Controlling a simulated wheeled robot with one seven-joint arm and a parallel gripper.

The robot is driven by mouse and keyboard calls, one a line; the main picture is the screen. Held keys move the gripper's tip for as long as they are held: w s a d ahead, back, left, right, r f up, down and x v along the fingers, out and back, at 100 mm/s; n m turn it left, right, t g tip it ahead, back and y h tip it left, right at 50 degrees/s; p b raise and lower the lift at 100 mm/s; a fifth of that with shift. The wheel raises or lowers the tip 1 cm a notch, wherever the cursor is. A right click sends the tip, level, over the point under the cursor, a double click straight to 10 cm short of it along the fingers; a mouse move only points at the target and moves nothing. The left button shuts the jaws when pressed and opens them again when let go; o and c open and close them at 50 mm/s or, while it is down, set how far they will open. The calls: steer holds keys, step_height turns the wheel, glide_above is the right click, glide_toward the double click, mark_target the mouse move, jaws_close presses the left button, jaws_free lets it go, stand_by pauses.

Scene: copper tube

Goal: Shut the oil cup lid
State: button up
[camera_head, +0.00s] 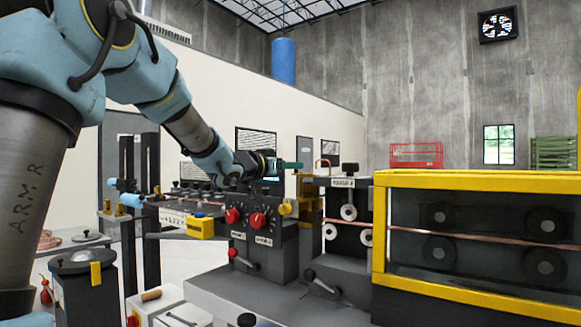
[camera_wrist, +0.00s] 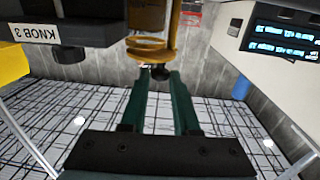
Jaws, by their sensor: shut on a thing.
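The oil cup (camera_wrist: 149,14) appears to be the brass-yellow cylinder at the top of the wrist view, which is upside down. A brass ring-shaped part (camera_wrist: 147,42), seemingly its rim or lid, lies just beyond my fingertips. I cannot tell how far open the lid is. My gripper (camera_wrist: 161,75) has its two green fingers close together, shut on a small dark knob (camera_wrist: 160,72) beside the brass part. In the head view my gripper (camera_head: 292,165) reaches right above the machine, close to brass-coloured parts (camera_head: 308,187). The lid is too small to make out there.
A grey control box (camera_head: 262,228) with red knobs stands below my gripper. A black block labelled KNOB 3 (camera_wrist: 62,30) is close by in the wrist view. A screen (camera_wrist: 284,35) is at upper right there. A yellow-framed enclosure (camera_head: 470,240) stands to the right.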

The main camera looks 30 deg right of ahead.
jaws_close()
